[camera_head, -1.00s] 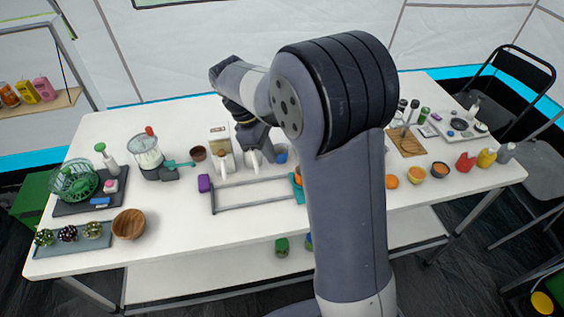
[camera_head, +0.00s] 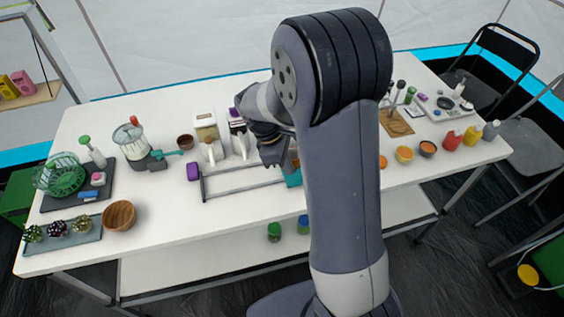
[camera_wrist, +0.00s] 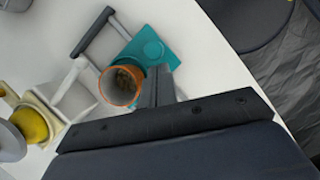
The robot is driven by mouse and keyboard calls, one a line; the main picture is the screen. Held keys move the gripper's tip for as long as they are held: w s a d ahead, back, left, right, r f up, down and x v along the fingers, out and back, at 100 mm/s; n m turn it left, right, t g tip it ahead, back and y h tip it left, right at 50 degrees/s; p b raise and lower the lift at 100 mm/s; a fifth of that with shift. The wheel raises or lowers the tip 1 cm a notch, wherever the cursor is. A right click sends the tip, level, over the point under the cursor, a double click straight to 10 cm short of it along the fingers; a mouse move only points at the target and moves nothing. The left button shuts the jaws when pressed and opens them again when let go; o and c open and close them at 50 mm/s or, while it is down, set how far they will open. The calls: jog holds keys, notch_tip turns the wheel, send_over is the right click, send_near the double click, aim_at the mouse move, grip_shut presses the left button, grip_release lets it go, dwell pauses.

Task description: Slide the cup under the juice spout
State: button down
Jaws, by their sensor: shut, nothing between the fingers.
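An orange-brown cup (camera_wrist: 118,88) stands in the wrist view, its open top facing the camera, close to the teal end piece (camera_wrist: 148,46) of a grey rail frame (camera_wrist: 95,30). My gripper (camera_wrist: 161,80) is shut and empty, right beside the cup; I cannot tell whether it touches. Two dispensers, one pale (camera_head: 206,127) and one with a purple part (camera_head: 238,128), stand behind the frame. The spout itself is unclear.
Bowls and bottles stand at the right.

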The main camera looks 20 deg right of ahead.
jog(key=shift+d+p, duration=0.3)
jog(key=shift+d, duration=2.1)
jog(key=shift+a+r, duration=0.1)
jog(key=shift+a, duration=0.1)
jog(key=a, duration=0.1)
jog(key=w+a, duration=0.1)
jog(key=w+a+r+p, duration=0.1)
jog(key=a, duration=0.1)
jog(key=shift+w+r, duration=0.1)
jog(key=shift+w, duration=0.15)
jog(key=v, duration=0.8)
jog(key=shift+s+r, duration=0.2)
jog(key=shift+r, duration=0.2)
